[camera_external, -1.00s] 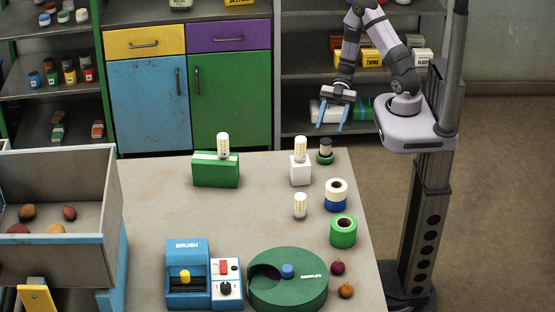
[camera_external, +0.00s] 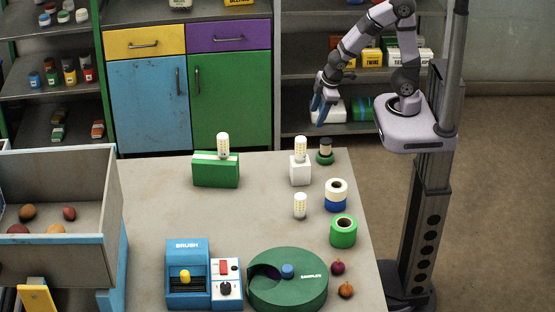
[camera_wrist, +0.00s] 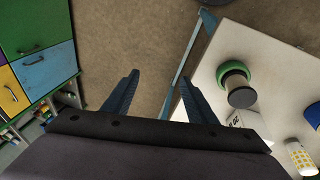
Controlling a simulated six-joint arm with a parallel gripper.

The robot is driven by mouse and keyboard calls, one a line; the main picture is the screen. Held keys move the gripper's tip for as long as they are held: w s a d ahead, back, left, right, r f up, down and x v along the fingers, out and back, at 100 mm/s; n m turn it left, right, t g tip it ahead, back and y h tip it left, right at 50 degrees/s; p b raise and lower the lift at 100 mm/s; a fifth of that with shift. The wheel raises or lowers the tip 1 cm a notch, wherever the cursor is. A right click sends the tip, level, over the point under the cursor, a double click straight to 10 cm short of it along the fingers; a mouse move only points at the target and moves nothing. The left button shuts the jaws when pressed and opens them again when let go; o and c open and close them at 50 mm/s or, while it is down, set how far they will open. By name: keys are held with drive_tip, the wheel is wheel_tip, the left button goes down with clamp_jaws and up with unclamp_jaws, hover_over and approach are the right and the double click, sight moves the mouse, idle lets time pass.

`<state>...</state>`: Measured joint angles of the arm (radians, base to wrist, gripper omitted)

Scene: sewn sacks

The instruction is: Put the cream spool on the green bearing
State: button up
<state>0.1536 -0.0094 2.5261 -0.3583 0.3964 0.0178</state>
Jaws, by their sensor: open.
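A small spool (camera_external: 325,146) with a cream body and dark ends stands upright on a round green base, which looks like the green bearing (camera_external: 325,159), at the table's far right corner. In the wrist view the spool (camera_wrist: 236,82) shows from above, with the green ring (camera_wrist: 229,69) behind it. My gripper (camera_external: 318,117) is open and empty, beyond the table's far edge and above it, apart from the spool. In the wrist view both fingers of my gripper (camera_wrist: 158,82) are spread over the floor, left of the table.
A white box with a yellow-dotted bulb (camera_external: 300,172) stands left of the spool. A white roll on a blue one (camera_external: 336,203) and a green roll (camera_external: 343,236) stand nearer. A green box (camera_external: 215,173) is farther left. The table's middle (camera_external: 240,213) is clear.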

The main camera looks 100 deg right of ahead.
drive_tip(key=s+a+r+m+g+y, duration=0.1)
drive_tip(key=s+a+g+y, duration=0.1)
drive_tip(key=s+a, duration=0.5)
drive_tip(key=shift+a+m+g, duration=0.3)
drive_tip(key=shift+a, duration=0.15)
drive_tip(key=shift+r, duration=0.1)
idle(0.5)
